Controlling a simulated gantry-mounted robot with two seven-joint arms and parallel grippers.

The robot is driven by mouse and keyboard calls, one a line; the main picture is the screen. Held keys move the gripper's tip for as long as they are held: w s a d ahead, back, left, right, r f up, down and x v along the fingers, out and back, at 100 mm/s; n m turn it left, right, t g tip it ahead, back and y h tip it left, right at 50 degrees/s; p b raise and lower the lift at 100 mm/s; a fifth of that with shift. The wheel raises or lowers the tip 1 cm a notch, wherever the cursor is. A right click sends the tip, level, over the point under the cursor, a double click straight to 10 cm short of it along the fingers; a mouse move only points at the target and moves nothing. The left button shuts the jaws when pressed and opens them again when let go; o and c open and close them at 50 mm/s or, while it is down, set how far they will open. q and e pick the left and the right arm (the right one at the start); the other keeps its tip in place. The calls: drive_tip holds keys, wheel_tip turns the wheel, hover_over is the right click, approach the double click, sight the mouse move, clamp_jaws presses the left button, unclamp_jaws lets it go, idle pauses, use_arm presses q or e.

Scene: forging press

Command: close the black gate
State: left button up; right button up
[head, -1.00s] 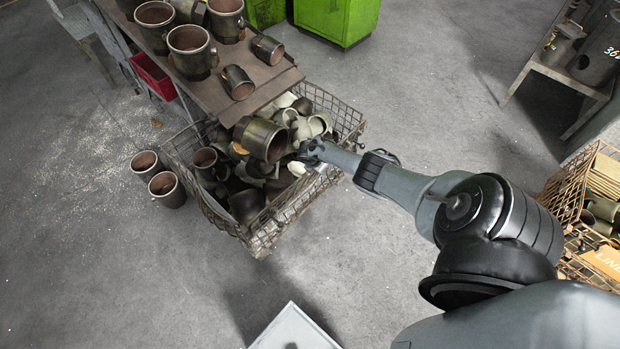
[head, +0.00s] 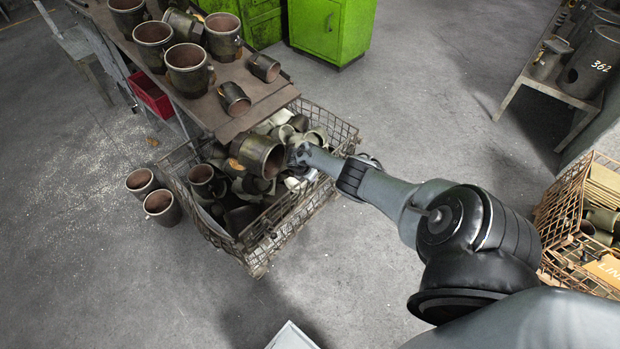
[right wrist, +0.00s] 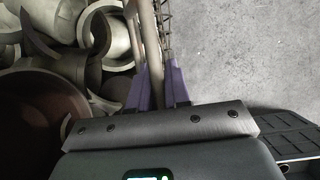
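A rusty wire-mesh basket (head: 228,246) full of metal pots and scrap stands on the floor in the head view. Its near-right side shows paired rails and mesh; no distinctly black gate stands out, and I cannot tell which panel is the gate. My right gripper (head: 300,156) is at that side, low among the pots and the rim, its fingers too small to read there. In the right wrist view the purple fingers of my right gripper (right wrist: 157,78) straddle brown rails (right wrist: 153,35); whether they clamp them is unclear. My left gripper is not in view.
A workbench (head: 262,100) with pots overhangs the basket's far side. Two pots (head: 161,207) stand on the floor at left. A green cabinet (head: 333,28) is behind. Another wire crate (head: 558,210) is at right. The floor in front is clear.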

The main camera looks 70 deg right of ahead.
drive_tip(key=shift+w+r+p, duration=0.25)
drive_tip(key=shift+r+p, duration=0.15)
drive_tip(key=shift+p, duration=0.1)
drive_tip(key=p+v, duration=0.7)
drive_tip(key=v, duration=0.2)
drive_tip(key=shift+s+a+r, duration=0.1)
drive_tip(key=shift+s, duration=0.1)
drive_tip(key=shift+w+a+r+p, duration=0.1)
drive_tip(key=shift+a+r+p, duration=0.1)
drive_tip(key=shift+r+p, duration=0.2)
drive_tip(key=shift+f, duration=0.1)
